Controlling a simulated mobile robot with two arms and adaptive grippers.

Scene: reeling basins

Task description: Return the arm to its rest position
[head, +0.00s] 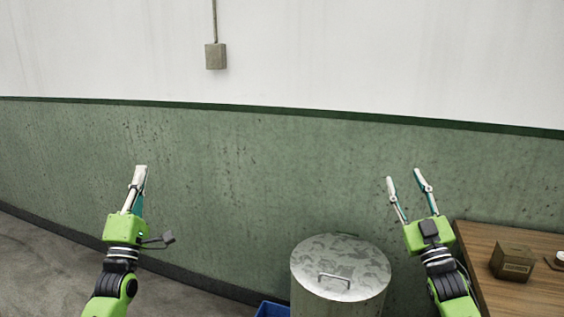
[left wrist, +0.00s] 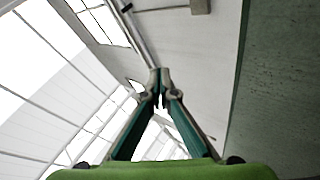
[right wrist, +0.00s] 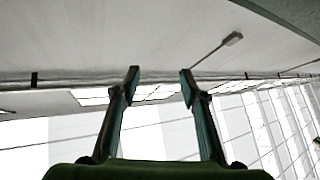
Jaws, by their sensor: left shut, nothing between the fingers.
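My left gripper (head: 140,170) is raised on the left of the head view, pointing up in front of the green wall. Its fingers are together and empty; in the left wrist view the fingertips (left wrist: 160,80) meet with nothing between them. My right gripper (head: 404,175) is raised on the right of the head view, left of the wooden table. Its fingers are spread apart and empty, and the right wrist view shows a clear gap between the fingertips (right wrist: 160,78). Neither gripper touches anything.
A metal bin with a handled lid (head: 341,262) stands between my arms. A blue container (head: 272,309) is partly visible beside it. A wooden table (head: 490,295) at right holds a small brown box (head: 512,262). A wall box (head: 215,56) hangs high. Floor at left is clear.

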